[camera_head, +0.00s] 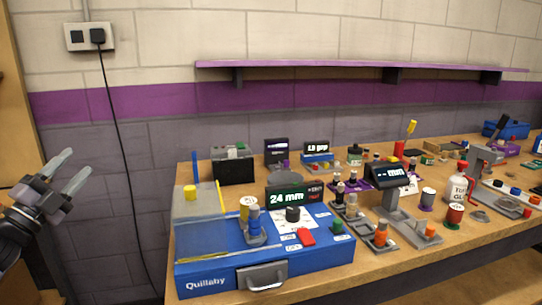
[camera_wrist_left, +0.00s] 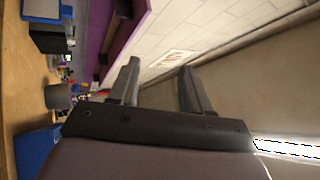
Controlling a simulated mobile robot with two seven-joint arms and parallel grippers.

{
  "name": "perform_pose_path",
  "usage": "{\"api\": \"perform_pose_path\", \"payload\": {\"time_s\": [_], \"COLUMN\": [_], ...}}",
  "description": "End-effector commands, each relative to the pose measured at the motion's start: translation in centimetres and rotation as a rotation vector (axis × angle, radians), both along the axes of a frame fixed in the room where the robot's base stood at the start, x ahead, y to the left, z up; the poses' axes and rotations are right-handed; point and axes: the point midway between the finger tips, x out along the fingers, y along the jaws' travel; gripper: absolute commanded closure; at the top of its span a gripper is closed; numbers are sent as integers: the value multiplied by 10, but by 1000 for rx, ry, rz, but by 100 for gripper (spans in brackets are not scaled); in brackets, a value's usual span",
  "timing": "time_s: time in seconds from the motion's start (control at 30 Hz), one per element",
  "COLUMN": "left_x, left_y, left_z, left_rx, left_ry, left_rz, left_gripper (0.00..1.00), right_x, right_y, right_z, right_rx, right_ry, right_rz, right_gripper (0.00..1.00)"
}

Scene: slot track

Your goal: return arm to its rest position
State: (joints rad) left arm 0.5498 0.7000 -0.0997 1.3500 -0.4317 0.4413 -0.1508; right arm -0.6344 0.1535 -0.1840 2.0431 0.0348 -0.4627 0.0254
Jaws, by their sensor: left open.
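My left gripper (camera_head: 66,172) is at the far left of the head view, in front of the grey lower wall and left of the workbench (camera_head: 190,275). Its two fingers are spread apart with nothing between them, and it touches nothing. In the left wrist view the two dark fingers (camera_wrist_left: 158,88) are apart and empty, with the pale wall behind them. The rest of my left arm is mostly outside the head view. My right gripper does not show in either view.
The blue Quillaby box (camera_head: 215,268) stands at the bench's near left end. Small containers, coloured parts and displays crowd the bench to its right. A purple shelf (camera_head: 330,66) runs along the wall above. A black cord hangs from a wall socket (camera_head: 88,37) near my left gripper.

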Motion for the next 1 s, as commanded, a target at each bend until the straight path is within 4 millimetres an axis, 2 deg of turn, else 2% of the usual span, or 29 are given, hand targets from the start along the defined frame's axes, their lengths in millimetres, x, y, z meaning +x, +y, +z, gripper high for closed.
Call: {"api": "perform_pose_path", "payload": {"time_s": [0.1,0.3,0.57,0.6,0.77,0.87,1.0], "left_x": [14,26,22,20,2,-19,-64], "left_y": [39,91,126,110,54,15,-43], "left_z": [-9,-44,-100,-124,-194,-240,-304], "left_rx": [-212,-537,-853,-852,-844,-851,-881], "left_ry": [106,298,530,570,692,778,909], "left_rz": [127,309,482,469,412,375,320], "left_gripper": [52,52,52,52,52,52,52], "right_x": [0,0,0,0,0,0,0], "right_y": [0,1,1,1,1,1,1], "right_z": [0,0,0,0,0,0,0], "right_rx": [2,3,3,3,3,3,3], "right_ry": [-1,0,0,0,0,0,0], "right_rz": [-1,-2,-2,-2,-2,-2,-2], "right_gripper": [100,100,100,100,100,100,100]}}
